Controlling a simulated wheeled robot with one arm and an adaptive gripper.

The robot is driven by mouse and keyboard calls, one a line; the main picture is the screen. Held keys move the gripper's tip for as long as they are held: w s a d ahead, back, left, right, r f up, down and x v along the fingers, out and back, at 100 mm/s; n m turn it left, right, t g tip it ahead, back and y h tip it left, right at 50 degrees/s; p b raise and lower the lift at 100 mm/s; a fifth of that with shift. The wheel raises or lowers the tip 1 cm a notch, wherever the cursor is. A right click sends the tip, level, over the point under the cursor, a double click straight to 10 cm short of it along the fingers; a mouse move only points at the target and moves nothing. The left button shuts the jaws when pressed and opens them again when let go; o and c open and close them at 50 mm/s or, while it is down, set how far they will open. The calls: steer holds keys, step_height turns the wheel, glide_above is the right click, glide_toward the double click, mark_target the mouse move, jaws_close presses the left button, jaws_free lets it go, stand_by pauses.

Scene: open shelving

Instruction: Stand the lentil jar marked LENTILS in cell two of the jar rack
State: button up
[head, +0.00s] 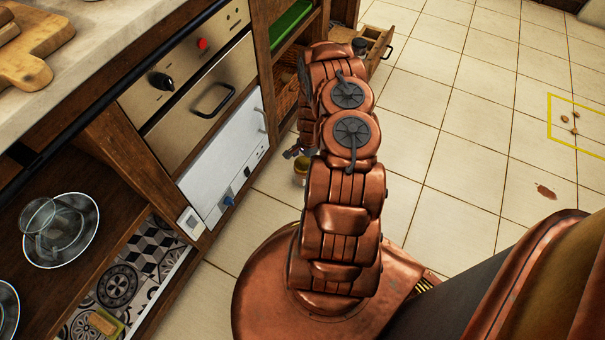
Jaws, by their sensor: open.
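My copper arm reaches up the middle of the head view. Only a small dark part of my gripper (292,152) shows, left of the arm, and the rest is hidden behind the arm. A small jar with a yellowish lid (301,167) stands close below the gripper, partly covered by the arm. Another dark-topped jar (360,46) is at the open wooden drawer (378,44) at the top. I cannot read a LENTILS label on either jar. I cannot make out the jar rack or its cell two.
An oven (190,75) and a white panelled unit (228,135) stand left. Open shelves hold a plate with a glass vessel (60,228). A cutting board (28,60) lies on the counter. The tiled floor at right has a yellow outlined square (549,118), small brown bits and a stain (545,191).

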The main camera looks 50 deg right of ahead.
steer(key=shift+a+f+b, duration=0.15)
steer(key=shift+f+b, duration=0.5)
steer(key=shift+f, duration=0.7)
steer(key=shift+a+f+b, duration=0.15)
steer(key=shift+f+b, duration=0.45)
steer(key=shift+f, duration=0.75)
steer(key=shift+r, duration=0.1)
steer(key=c, duration=1.4)
steer(key=shift+a, duration=0.1)
steer(key=shift+r+p, duration=0.55)
steer(key=shift+r, duration=0.15)
steer(key=shift+c, duration=1.2)
step_height(320, 180, up, 3)
steer(key=shift+w+f+p, duration=0.1)
steer(key=shift+p, duration=0.6)
steer(key=s+d+p, duration=0.2)
steer(key=s, duration=0.5)
steer(key=s+d+p, duration=0.2)
steer(key=s, duration=0.6)
steer(key=shift+s+d+r, duration=0.25)
steer(key=shift+d+r, duration=0.15)
